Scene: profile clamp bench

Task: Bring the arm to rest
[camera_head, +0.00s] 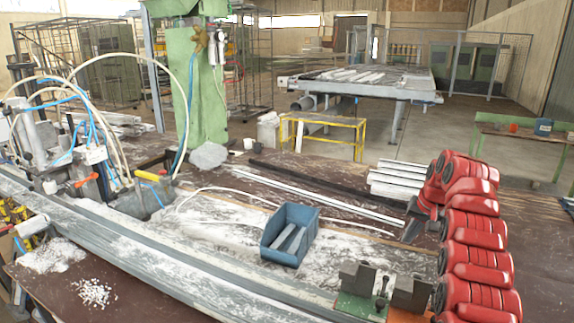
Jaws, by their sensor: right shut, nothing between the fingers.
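My right arm (468,220), red and segmented, rises from the lower right and bends over at its top. My right gripper (412,226) is small and dark in this view and hangs below the bend, pointing down over the bench. It is shut, and I see nothing held in it. It is to the right of the blue bin and behind the clamp blocks, apart from both in the picture. My left gripper is not in view.
A blue bin (271,241) with grey pieces stands mid-bench. Clamp blocks (357,279) stand at the front right. A long grey profile (150,262) crosses the front. Pale bars (394,180) lie behind my gripper. A green column (205,100) and hoses stand at left.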

